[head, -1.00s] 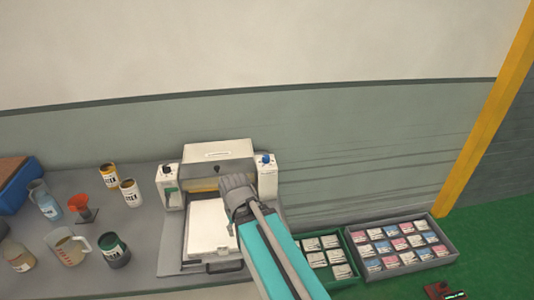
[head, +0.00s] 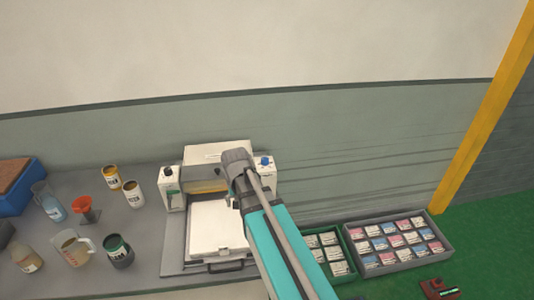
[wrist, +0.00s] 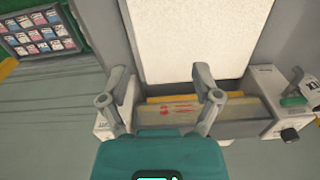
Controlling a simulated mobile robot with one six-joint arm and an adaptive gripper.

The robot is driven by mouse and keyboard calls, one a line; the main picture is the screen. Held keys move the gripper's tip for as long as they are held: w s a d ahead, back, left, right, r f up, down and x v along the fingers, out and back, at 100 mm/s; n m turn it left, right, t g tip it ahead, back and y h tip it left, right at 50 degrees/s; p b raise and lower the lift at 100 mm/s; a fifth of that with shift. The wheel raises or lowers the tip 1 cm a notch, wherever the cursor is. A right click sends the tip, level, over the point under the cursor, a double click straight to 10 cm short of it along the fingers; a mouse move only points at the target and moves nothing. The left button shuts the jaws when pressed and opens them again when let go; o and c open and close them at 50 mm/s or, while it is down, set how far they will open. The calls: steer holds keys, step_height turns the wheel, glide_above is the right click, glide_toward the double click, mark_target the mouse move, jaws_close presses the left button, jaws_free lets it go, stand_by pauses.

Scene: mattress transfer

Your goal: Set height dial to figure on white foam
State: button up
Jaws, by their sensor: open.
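The white foam (head: 218,228) lies flat on the machine's tray; its plain face also shows in the wrist view (wrist: 190,40). The machine has a black knob (head: 169,171) on its left post and a blue knob (head: 265,162) on its right post. I cannot tell which is the height dial. The black knob shows at the right of the wrist view (wrist: 290,136). My gripper (wrist: 160,73) is open and empty above the machine's crossbar, apart from both knobs. No figure is readable on the foam.
Paint tins (head: 134,194), a jug (head: 76,248) and a red funnel (head: 84,204) stand left on the grey bench. A green tray (head: 347,240) and a grey tray (head: 398,264) of packets lie right. A wall stands close behind the machine.

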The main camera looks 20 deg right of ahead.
steer(key=w+d+r+m+p, duration=0.6)
steer(key=w+d+r, duration=0.25)
steer(key=w, duration=0.25)
step_height(320, 180, up, 4)
steer(key=m+p, duration=0.5)
glide_above(266, 159)
steer(key=shift+s, duration=0.2)
steer(key=shift+f, duration=0.15)
steer(key=f+b, duration=1.3)
steer(key=shift+w+f+b, duration=0.25)
steer(key=shift+b, duration=0.1)
